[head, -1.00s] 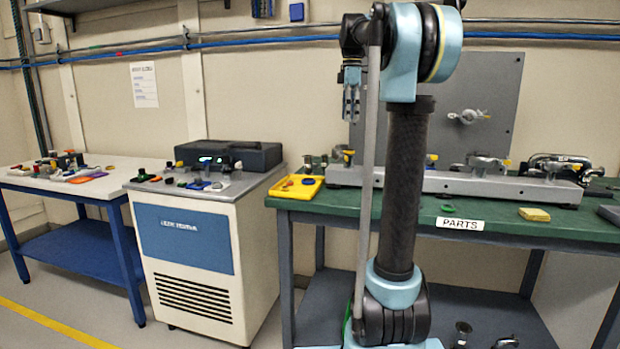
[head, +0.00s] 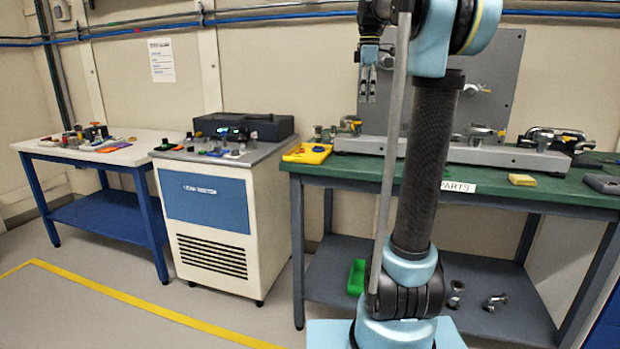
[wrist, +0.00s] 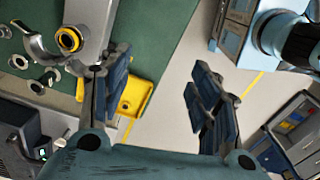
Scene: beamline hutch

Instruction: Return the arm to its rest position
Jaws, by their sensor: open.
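My arm stands upright in the head view, with its dark column in front of the green bench. My gripper (head: 368,84) hangs from the arm's upper end with its fingers pointing down, in front of the grey upright panel. In the wrist view my gripper (wrist: 160,88) has its two blue-grey fingers wide apart. Nothing is held between them; the floor and the edge of the green bench show beyond. The top of the arm is cut off by the upper edge of the head view.
The green bench (head: 583,196) carries a yellow tray (head: 300,157), a metal rail (head: 470,154) and a yellow block (head: 522,180). A green bin (head: 357,277) lies on its lower shelf. A white cabinet (head: 212,240) and a blue-legged table (head: 83,155) stand left. Floor is open at front left.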

